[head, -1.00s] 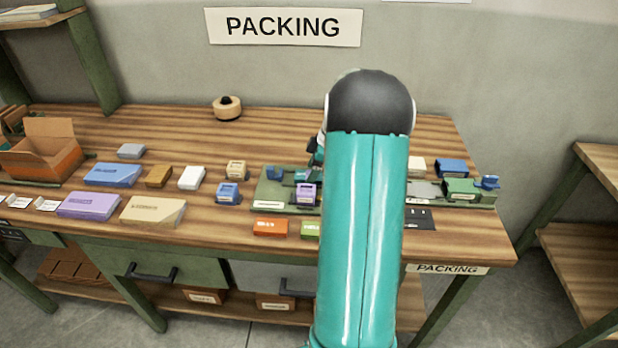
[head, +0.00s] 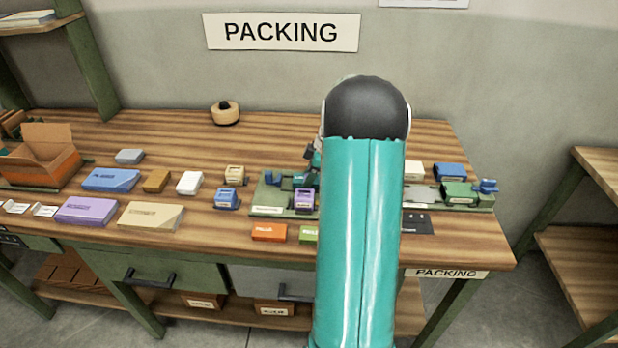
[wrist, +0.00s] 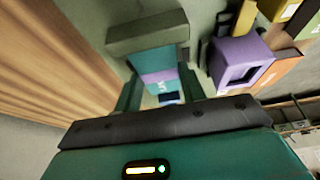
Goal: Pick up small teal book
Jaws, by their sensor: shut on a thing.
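In the wrist view my gripper (wrist: 160,92) is shut, with its two dark green fingers on either side of a small teal book (wrist: 153,60). A lilac face with a pale mark and a dark blue patch show just below the teal face, between the fingers; I cannot tell whether they belong to the same book. A green block lies just beyond the teal face.
A purple block (head: 304,199) stands on the fixture and also shows in the wrist view (wrist: 240,65). Orange (head: 269,232) and light green (head: 309,234) boxes lie in front. Several books and boxes cover the bench to the left. A tape roll (head: 225,112) stands at the back.

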